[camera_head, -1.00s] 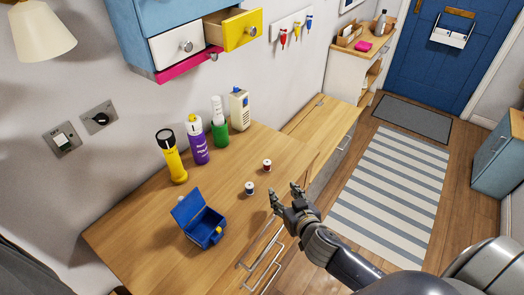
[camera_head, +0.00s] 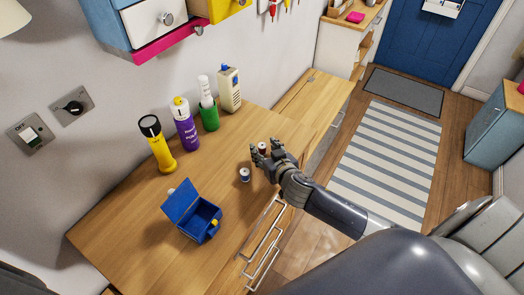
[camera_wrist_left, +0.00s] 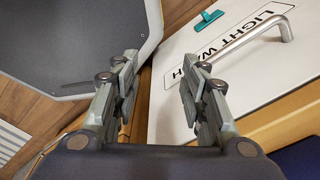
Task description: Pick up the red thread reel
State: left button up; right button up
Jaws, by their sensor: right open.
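The red thread reel (camera_head: 262,146) stands near the front edge of the wooden counter (camera_head: 100,245). It shows between the fingers of my right gripper (camera_head: 263,149), which partly hide it. My right gripper is open and comes in from the right; I cannot tell whether it touches the reel. My left gripper (camera_wrist_left: 160,90) shows only in the left wrist view. Its fingers are apart with nothing between them, in front of a white panel (camera_wrist_left: 235,75) with a bar handle and the lettering "LIGHT W".
A blue-topped reel (camera_head: 245,175) stands close by, left of my right gripper. Left of it is an open blue box (camera_head: 195,218). A yellow torch (camera_head: 157,145), purple can (camera_head: 185,125), green bottle (camera_head: 209,108) and cream carton (camera_head: 229,90) line the wall.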

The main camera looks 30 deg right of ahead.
aim_at(263, 146)
jog(key=b+x, duration=0.1)
jog(key=x, duration=0.1)
jog(key=shift+w+d+f, duration=0.1)
jog(key=shift+w+f, duration=0.1)
jog(key=shift+w, duration=0.05)
jog(key=shift+w+f, duration=0.1)
jog(key=shift+w, duration=0.3)
jog(key=c, duration=0.6)
jog(key=shift+c, duration=1.2)
pick_arm(q)
jog(key=shift+w+f, duration=0.1)
jog(key=shift+f, duration=0.7)
jog(key=shift+w, duration=0.15)
